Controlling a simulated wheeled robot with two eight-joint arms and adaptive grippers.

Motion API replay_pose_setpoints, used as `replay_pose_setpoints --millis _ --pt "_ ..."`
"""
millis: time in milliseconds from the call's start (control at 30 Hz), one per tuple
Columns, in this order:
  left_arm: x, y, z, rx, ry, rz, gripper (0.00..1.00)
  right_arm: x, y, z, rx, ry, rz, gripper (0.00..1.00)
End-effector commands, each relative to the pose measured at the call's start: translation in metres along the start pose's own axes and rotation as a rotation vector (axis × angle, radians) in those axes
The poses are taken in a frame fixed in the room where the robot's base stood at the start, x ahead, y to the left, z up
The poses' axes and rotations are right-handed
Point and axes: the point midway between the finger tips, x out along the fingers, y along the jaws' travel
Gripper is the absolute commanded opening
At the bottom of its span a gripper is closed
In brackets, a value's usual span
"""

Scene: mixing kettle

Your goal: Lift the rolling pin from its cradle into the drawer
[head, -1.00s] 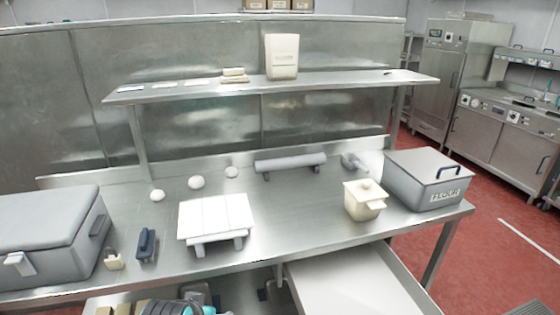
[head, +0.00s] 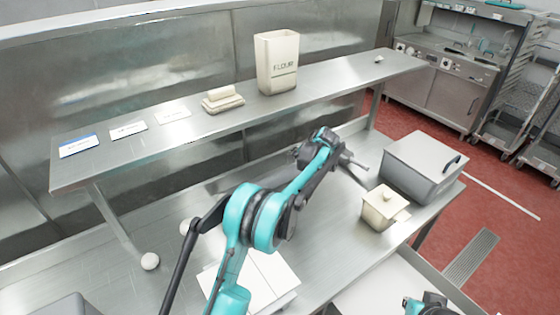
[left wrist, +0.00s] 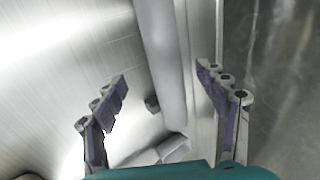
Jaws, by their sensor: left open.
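The rolling pin (left wrist: 165,65) is a long grey cylinder, seen from above in the left wrist view. My left gripper (left wrist: 163,76) is open, with one finger on each side of the pin and not closed on it. A dark support (left wrist: 152,104) shows beside the pin, probably part of its cradle. In the head view my left arm reaches across the table to the left gripper (head: 314,153) and hides most of the pin and cradle. The open drawer (head: 365,290) shows below the table's front edge at the right. Only a teal and dark part of my right arm shows at the bottom edge.
A cream lidded pot (head: 381,210) and a grey flour box (head: 420,165) stand at the table's right. A white board (head: 265,285) lies under my arm. A shelf (head: 335,85) with a flour bin (head: 277,62) runs above the table's back.

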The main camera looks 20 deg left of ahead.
Motion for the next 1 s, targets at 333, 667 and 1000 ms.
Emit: replay_pose_setpoints --millis 333,667,1000 --pt "0.037 0.002 -0.007 0.022 -0.014 -0.009 0.73 0.000 0.000 0.001 0.000 0.000 0.000 0.00" --pt "0.080 0.003 -0.002 0.021 -0.014 -0.009 0.73 0.009 0.000 0.007 0.000 0.000 0.000 0.00" --pt "0.089 0.002 -0.002 0.021 -0.013 -0.009 0.65 0.009 0.000 0.007 0.000 0.000 0.000 0.00"
